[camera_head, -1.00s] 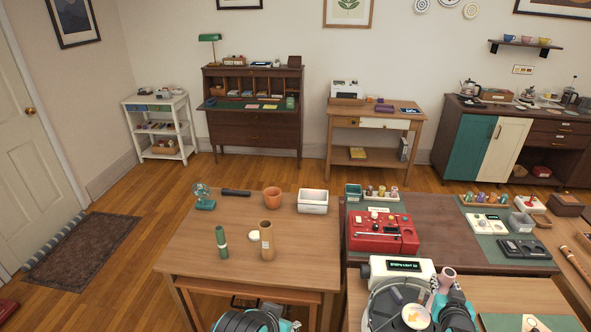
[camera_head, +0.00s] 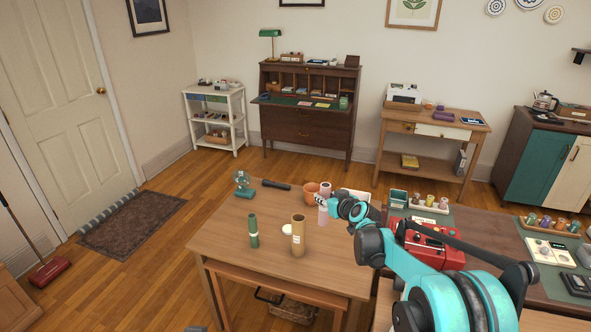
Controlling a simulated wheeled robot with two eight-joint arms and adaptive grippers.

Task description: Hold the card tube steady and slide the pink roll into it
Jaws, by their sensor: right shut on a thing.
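The card tube (camera_head: 298,238), brown with a pale label, stands upright on the wooden table, and nothing holds it. The pink roll (camera_head: 323,214) is upright in my right gripper (camera_head: 331,204), right of the tube and apart from it.
A green tube (camera_head: 253,231) stands left of the card tube, with a white disc (camera_head: 287,230) between them. A terracotta pot (camera_head: 311,193), a small teal fan (camera_head: 243,184) and a dark rod (camera_head: 276,184) are behind. The table's front left is clear.

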